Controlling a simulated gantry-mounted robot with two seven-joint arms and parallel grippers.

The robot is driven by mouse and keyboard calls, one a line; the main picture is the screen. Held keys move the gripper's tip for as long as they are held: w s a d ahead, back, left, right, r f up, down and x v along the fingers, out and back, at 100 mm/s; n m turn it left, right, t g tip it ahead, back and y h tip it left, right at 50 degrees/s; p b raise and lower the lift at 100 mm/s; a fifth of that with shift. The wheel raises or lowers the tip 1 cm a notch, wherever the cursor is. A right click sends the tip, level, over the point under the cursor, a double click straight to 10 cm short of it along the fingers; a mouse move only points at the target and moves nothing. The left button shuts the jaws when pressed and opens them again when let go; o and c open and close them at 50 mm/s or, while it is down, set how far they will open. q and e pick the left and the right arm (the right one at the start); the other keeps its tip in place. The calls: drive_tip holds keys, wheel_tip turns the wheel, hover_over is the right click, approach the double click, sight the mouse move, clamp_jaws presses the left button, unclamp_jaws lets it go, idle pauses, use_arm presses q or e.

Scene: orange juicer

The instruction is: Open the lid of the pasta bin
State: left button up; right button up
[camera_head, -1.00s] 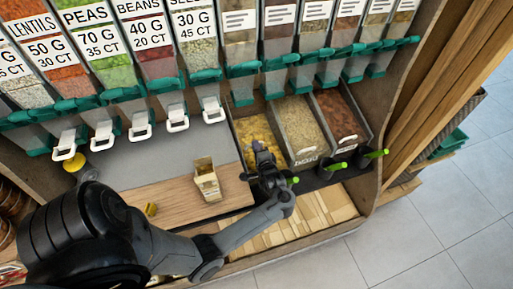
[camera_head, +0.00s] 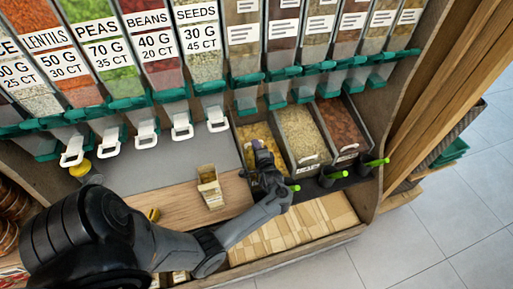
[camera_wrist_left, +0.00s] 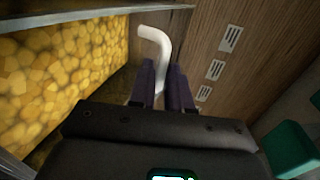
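The pasta bin (camera_head: 243,133), filled with yellow pasta (camera_head: 252,131), is the leftmost of three low bins in the head view. The pasta also fills the left of the left wrist view (camera_wrist_left: 60,75). My left gripper (camera_head: 259,147) is at the bin's front edge and covers part of it. In the left wrist view a curved white handle (camera_wrist_left: 154,40) runs down between the two dark fingers of this gripper (camera_wrist_left: 160,88), which are close together on it. I cannot make out the clear lid's edges or whether it is raised. My right gripper is out of view.
Two more bins, one with pale grain (camera_head: 303,130) and one with red-brown contents (camera_head: 342,120), stand to the right. Green-handled scoops (camera_head: 333,178) hang before them. Tall dispensers (camera_head: 145,45) line the back.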

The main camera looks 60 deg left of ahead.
use_arm(q)
drive_tip(key=o, duration=0.3)
drive_tip(key=p+v, duration=0.2)
drive_tip(key=v, duration=0.8)
drive_tip(key=shift+d+p, duration=0.35)
drive_tip(key=shift+p, duration=0.05)
drive_tip(key=shift+s, duration=0.1)
